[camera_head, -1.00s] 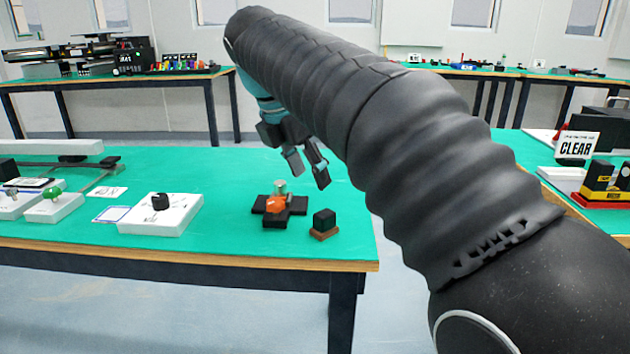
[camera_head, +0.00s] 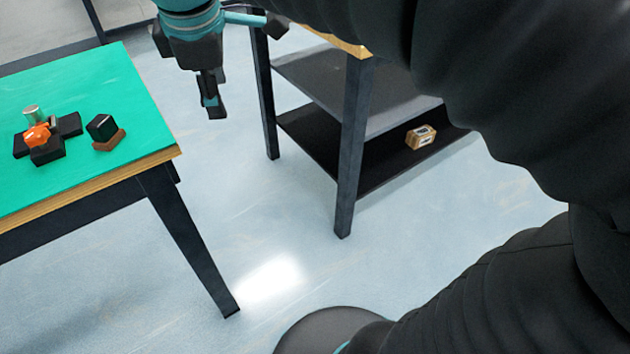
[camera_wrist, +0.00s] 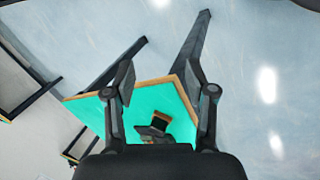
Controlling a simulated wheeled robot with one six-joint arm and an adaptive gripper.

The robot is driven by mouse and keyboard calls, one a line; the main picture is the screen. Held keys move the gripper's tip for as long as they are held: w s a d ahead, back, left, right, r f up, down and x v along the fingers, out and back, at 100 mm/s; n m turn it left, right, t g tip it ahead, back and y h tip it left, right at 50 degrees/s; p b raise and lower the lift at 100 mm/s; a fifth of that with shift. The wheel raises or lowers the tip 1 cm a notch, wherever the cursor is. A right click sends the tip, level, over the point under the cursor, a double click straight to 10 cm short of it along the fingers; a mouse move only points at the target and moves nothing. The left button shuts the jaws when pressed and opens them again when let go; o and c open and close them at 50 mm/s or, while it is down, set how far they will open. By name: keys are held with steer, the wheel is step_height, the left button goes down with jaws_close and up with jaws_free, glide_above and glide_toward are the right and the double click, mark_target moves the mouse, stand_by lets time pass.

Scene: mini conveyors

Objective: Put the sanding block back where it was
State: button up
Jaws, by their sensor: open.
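A small black block on a brown base (camera_head: 103,131) stands on the green table (camera_head: 105,80), near its right corner. It also shows in the wrist view (camera_wrist: 155,127), low between my fingers. A tan block with dark and pale markings (camera_head: 421,136) lies on the lower shelf of another table. I cannot tell for certain which of the two is the sanding block. My gripper (camera_head: 212,100) is over the floor gap between the two tables, apart from both blocks. In the wrist view my gripper (camera_wrist: 158,75) has its fingers spread, with nothing held.
A black cross-shaped fixture (camera_head: 46,150) with an orange part and a metal cylinder stands left of the black block. The second table's dark shelves (camera_head: 330,85) and legs are to the right. Bare floor (camera_head: 270,230) lies between the tables.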

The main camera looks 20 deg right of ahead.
steer(key=s+d+f+m+t, duration=0.1)
steer(key=s+d+f+m, duration=1)
steer(key=s+f+m, duration=0.2)
steer(key=f+m, duration=0.1)
steer(key=m, duration=0.1)
steer(key=shift+s+d+f+m+t+y, duration=0.15)
steer(key=shift+d+f+m+t+y, duration=0.15)
steer(key=shift+d+f, duration=0.1)
